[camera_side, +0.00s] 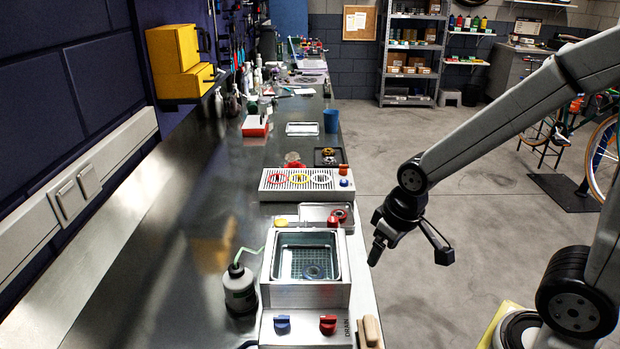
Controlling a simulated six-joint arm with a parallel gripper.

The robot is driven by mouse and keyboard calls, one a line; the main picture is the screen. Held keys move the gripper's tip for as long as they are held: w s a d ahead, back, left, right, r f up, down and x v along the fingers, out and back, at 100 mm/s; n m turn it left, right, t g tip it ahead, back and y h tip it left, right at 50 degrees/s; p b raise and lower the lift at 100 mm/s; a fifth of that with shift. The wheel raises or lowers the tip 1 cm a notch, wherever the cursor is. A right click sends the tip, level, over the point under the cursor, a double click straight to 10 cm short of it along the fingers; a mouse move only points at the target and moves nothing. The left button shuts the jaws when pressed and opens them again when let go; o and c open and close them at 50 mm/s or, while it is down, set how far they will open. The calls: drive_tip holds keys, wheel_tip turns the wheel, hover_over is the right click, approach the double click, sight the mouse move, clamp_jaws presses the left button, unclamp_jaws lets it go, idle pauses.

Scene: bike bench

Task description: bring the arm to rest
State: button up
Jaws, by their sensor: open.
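My gripper (408,250) hangs in the air just to the right of the bench's front edge, beside the metal wash basin. Its two dark fingers are spread wide apart, with nothing between them. It touches nothing that I can see. The arm comes in from the right side of the picture.
A long metal bench (180,275) runs along the left. On it stand the basin (308,292), a dark bottle (239,288), a slotted panel with coloured rings (306,181) and a blue cup (331,121). A bicycle (605,150) stands at the right. The grey floor (470,215) is open.

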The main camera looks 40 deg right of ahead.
drive_tip(key=f, duration=0.2)
drive_tip(key=shift+s+f, duration=0.2)
drive_tip(key=shift+f, duration=0.1)
drive_tip(key=shift+c, duration=0.3)
idle(0.5)
